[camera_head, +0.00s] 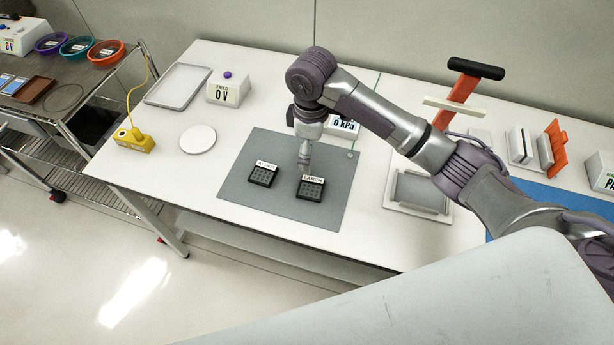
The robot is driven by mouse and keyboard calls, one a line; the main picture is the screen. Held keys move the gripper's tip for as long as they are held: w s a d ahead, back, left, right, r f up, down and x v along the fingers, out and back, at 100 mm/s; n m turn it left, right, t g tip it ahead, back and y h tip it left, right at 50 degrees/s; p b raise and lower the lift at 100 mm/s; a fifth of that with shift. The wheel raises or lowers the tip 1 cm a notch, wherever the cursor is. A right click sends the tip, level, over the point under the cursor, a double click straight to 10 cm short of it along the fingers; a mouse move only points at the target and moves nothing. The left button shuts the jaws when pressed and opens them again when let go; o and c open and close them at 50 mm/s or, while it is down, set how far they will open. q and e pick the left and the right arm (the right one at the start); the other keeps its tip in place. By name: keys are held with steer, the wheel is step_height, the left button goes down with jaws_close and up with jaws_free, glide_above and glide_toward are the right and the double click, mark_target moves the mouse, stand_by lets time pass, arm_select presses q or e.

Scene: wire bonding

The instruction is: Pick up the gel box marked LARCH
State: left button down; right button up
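The gel box marked LARCH (310,190) is a small black box with a grid of cells and a white label along its back edge. It lies on the grey mat (290,212). A similar black gel box (262,177), its label hard to read, lies to its left. My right gripper (303,168) points down just behind the LARCH box, close to its label. I cannot tell whether it touches the box or how far its fingers are apart. My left gripper is not in view.
A white round disc (198,139), a yellow device (134,139), a grey tray (178,86) and a FIELD 0 V meter (228,90) stand left of the mat. A kPa meter (343,126) is partly behind my arm. A white-and-grey holder (418,192) stands right.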

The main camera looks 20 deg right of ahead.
glide_above(311, 186)
step_height(311, 186, down, 7)
steer(key=shift+r+p, duration=0.1)
steer(key=shift+p, duration=0.2)
steer(key=shift+f, duration=0.25)
step_height(311, 186, down, 4)
steer(key=shift+s+f+p, duration=0.1)
steer(key=shift+p, duration=0.55)
steer(key=shift+f, duration=0.45)
steer(key=c, duration=0.5)
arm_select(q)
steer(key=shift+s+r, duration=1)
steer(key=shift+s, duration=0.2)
arm_select(e)
steer(key=c, duration=0.7)
steer(key=shift+c, duration=0.2)
